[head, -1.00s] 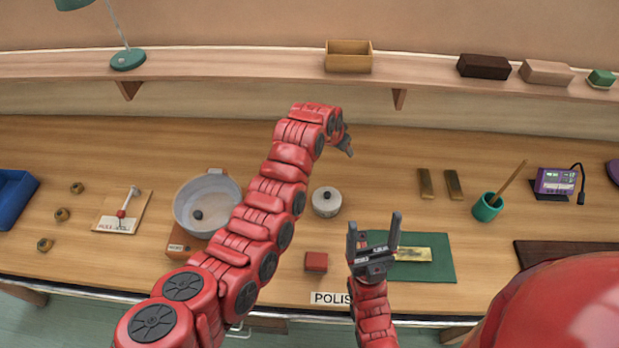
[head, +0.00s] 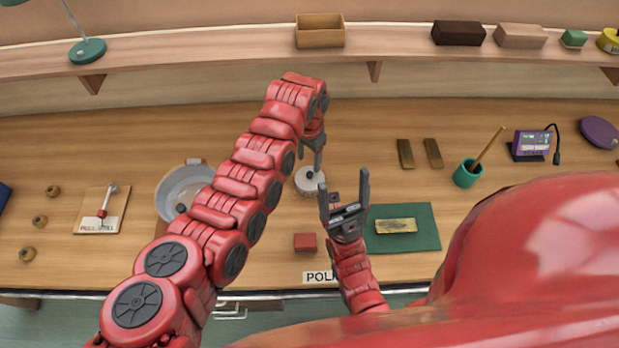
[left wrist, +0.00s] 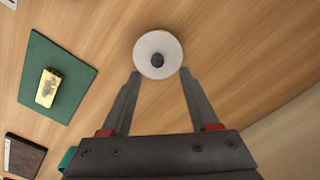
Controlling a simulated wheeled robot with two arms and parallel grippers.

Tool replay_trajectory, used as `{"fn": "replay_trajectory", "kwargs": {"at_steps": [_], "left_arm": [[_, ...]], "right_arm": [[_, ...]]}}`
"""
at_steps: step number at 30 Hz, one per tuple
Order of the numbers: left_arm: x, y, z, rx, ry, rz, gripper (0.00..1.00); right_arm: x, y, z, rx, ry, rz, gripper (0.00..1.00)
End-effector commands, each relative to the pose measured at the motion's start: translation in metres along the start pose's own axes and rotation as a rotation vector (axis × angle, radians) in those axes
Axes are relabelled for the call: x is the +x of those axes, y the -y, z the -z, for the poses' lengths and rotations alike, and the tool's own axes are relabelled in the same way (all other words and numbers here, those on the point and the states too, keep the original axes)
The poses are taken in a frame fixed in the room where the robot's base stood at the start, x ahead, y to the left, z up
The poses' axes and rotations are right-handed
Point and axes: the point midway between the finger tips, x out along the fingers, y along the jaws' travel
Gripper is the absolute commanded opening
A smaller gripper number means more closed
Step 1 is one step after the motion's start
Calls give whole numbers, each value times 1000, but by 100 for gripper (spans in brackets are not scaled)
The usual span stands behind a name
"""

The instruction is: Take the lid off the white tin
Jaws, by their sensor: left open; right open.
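The white tin (head: 309,181) is small and round, with a dark knob on its lid, and stands on the wooden bench. In the left wrist view the tin's lid (left wrist: 158,54) is seen from above, with its dark knob (left wrist: 157,60) in the middle. The lid is on the tin. My left gripper (head: 318,172) points down at the tin, open and empty. In the left wrist view the left gripper (left wrist: 160,74) has its fingertips apart at the lid's near side; I cannot tell its height above the knob. My right gripper (head: 345,188) is open and empty, right of the tin.
A large pot (head: 180,185) stands left of the tin, partly behind my left arm. A red block (head: 305,242) lies in front. A green mat (head: 425,220) with a gold bar (head: 396,225) is at the right. A teal cup (head: 466,175) stands farther right.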

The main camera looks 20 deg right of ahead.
Motion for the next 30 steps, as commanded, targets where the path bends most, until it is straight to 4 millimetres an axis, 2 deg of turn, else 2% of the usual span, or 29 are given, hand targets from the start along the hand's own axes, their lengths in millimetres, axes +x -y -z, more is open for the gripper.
{"fn": "replay_trajectory", "kwargs": {"at_steps": [7, 15, 22, 30], "left_arm": [[18, -2, -1, 1, 5, -2, 61], [60, -3, 0, 0, 3, 0, 61], [59, -3, 0, -1, 1, -1, 61], [59, -4, 0, 0, 1, -1, 13]], "right_arm": [[-6, 0, -1, 0, 0, 0, 80], [-26, 1, -4, 0, 0, 0, 80], [-24, 1, -4, 0, 0, 0, 80], [-24, 1, -4, 0, 0, 0, 80]]}}
